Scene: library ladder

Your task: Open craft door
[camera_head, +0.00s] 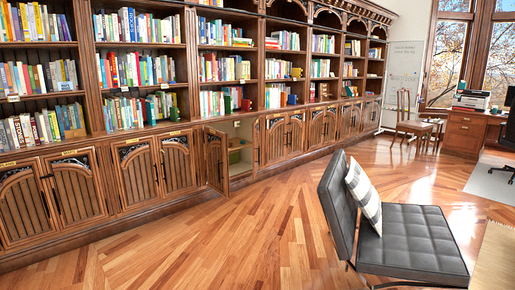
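A long wooden bookcase has a row of carved lower cabinet doors. One door (215,159) near the middle stands swung out from its cabinet. The pale cabinet interior (241,133) shows behind it, with some low items inside that are too small to name. The other doors look shut, such as the left pair (76,188), the pair with dark handles (160,170) and the pair to the right of the opening (285,138). Small brass plates (175,134) sit above the doors; I cannot read them, so I cannot tell which is the craft door. Neither gripper is in view.
A black chair (415,238) with a checked pillow (364,195) stands at the right front. Wooden floor (215,235) lies clear before the cabinets. A wooden chair (408,122), desk (465,133) and whiteboard (403,68) are at the back right. Books (140,110) fill the shelves.

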